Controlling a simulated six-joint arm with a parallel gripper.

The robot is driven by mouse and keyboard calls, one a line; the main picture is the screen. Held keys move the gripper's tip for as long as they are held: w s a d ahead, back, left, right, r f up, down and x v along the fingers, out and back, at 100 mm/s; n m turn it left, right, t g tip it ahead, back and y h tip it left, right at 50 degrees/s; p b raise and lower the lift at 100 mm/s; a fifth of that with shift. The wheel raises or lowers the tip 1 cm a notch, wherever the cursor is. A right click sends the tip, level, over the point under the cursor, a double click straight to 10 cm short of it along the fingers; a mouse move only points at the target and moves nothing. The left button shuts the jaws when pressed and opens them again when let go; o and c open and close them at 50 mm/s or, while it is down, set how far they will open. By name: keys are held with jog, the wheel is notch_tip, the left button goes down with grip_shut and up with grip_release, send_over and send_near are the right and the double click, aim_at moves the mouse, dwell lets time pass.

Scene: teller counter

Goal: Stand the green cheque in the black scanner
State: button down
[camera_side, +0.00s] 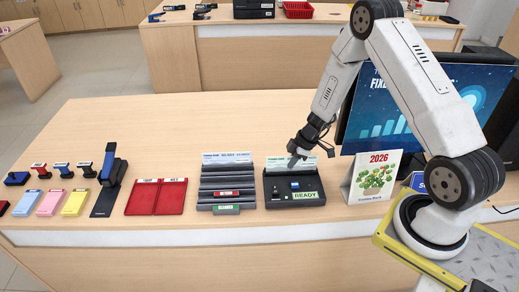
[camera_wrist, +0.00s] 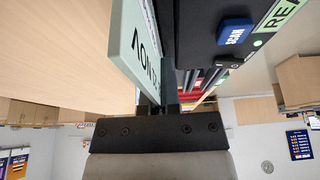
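The black scanner (camera_side: 312,186) stands on the counter, with a blue button and a green READY label on its front. The green cheque (camera_side: 275,164) is upright at the back of the scanner, its lettered top showing above the body. My gripper (camera_side: 299,158) is at the cheque's upper edge, pointing down. In the wrist view the cheque (camera_wrist: 130,42) reaches down to the closely set dark fingers (camera_wrist: 165,103), which look shut on it. The scanner's blue SCAN button (camera_wrist: 235,32) is beside it. The cheque's bottom edge and the slot are hidden.
A grey tiered rack (camera_side: 226,185) stands just left of the scanner. A 2026 calendar (camera_side: 374,178) and a monitor (camera_side: 440,90) stand to its right. A red tray (camera_side: 157,197), a blue-handled device (camera_side: 108,180), pads and stamps lie farther left.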

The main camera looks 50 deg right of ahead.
jog(key=shift+f, duration=0.35)
jog(key=c, duration=0.8)
grip_release()
jog(key=shift+o, duration=0.2)
jog(key=shift+r, duration=0.1)
jog(key=shift+r, duration=3.4)
jog(key=shift+r, duration=0.1)
